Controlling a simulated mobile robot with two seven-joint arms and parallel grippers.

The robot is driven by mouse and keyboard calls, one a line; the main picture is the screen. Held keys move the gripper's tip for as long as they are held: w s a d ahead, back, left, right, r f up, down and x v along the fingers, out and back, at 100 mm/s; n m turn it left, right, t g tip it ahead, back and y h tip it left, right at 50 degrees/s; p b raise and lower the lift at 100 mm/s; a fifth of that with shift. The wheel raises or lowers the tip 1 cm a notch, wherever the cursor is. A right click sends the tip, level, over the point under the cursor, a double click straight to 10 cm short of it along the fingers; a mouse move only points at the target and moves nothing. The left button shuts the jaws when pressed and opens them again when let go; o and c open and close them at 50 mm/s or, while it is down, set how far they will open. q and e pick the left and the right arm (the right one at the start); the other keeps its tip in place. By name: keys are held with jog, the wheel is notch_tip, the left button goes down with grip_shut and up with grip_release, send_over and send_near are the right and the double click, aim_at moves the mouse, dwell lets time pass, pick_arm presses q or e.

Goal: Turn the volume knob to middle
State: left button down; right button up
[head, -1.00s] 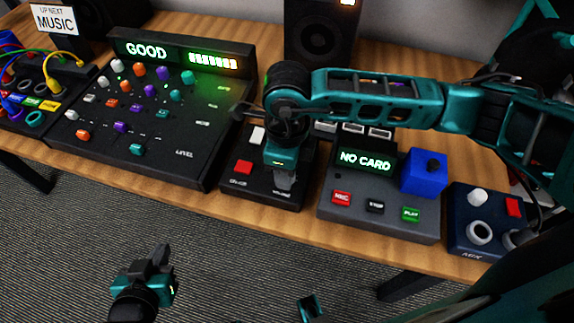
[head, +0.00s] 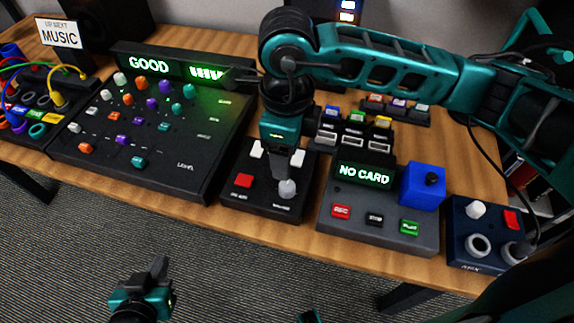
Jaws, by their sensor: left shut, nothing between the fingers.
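The light grey volume knob (head: 287,189) is at the front right of a small black box (head: 262,205). The box also has a red button (head: 243,180) and pale switches at its back. My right gripper (head: 281,174) points down just behind and above the knob; its fingers overlap the knob's top edge, and I cannot tell whether they touch. Its finger gap is not clear from this angle. The knob's pointer mark is too small to read. My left gripper (head: 155,267) is shut and empty, low at the lower left, in front of the table and away from the box.
A mixer panel (head: 190,165) with coloured knobs and a lit "GOOD" display stands left of the box. A grey recorder (head: 385,232) showing "NO CARD", with a blue block (head: 423,184), stands close on the right. A navy box (head: 465,240) is farther right. Coloured cards stand behind.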

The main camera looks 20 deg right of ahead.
jog(key=shift+r, duration=1.7)
jog(key=shift+f, duration=0.1)
